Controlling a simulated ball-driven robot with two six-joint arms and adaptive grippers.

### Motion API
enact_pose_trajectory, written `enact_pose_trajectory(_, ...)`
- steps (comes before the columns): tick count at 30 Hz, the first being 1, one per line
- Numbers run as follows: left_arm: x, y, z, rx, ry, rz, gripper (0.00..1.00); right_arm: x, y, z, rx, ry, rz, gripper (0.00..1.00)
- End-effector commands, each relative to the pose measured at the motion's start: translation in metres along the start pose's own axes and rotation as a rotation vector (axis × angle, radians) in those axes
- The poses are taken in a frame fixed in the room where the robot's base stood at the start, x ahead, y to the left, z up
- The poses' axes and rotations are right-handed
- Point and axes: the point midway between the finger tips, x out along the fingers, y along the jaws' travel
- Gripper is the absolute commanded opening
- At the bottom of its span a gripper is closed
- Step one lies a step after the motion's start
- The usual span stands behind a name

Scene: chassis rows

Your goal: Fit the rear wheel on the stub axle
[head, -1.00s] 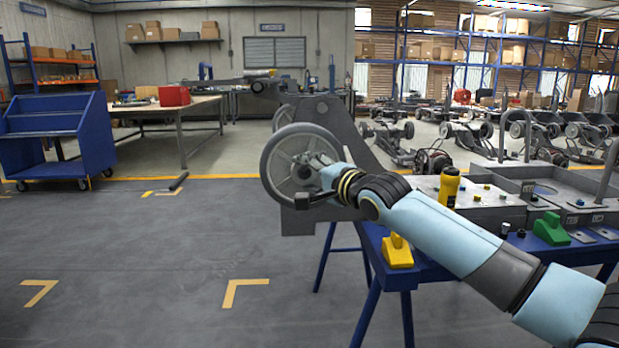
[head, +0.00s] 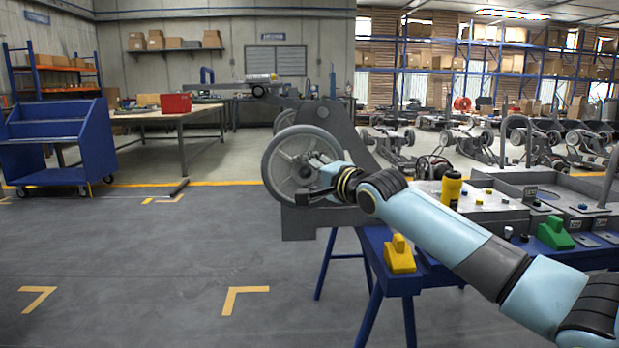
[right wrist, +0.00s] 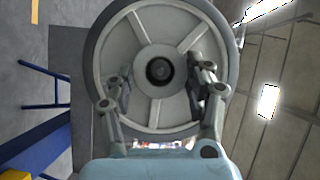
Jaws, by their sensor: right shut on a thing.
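The rear wheel (head: 279,184), grey with a dark tyre and several spokes, stands upright in the head view. My right gripper (head: 316,182) is on its near face, shut on the wheel's hub area. In the right wrist view the wheel (right wrist: 118,52) fills the middle, with the fingers of my right gripper (right wrist: 158,92) on either side of its round hub and dark centre hole. Behind the wheel is a grey chassis plate (head: 338,118). The stub axle cannot be made out; the wheel and gripper cover that area. My left gripper is not in view.
A blue-legged bench (head: 410,282) at the right carries a yellow block (head: 399,254), a green block (head: 553,232), a yellow-black cylinder (head: 451,187) and grey trays. A blue cart (head: 60,145) stands at the far left.

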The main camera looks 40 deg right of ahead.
Motion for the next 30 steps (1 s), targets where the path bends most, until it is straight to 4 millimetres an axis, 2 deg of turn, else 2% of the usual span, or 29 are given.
enact_pose_trajectory(30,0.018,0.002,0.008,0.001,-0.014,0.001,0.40,0.023,-0.003,-0.013,-0.002,0.000,-0.009,0.00)
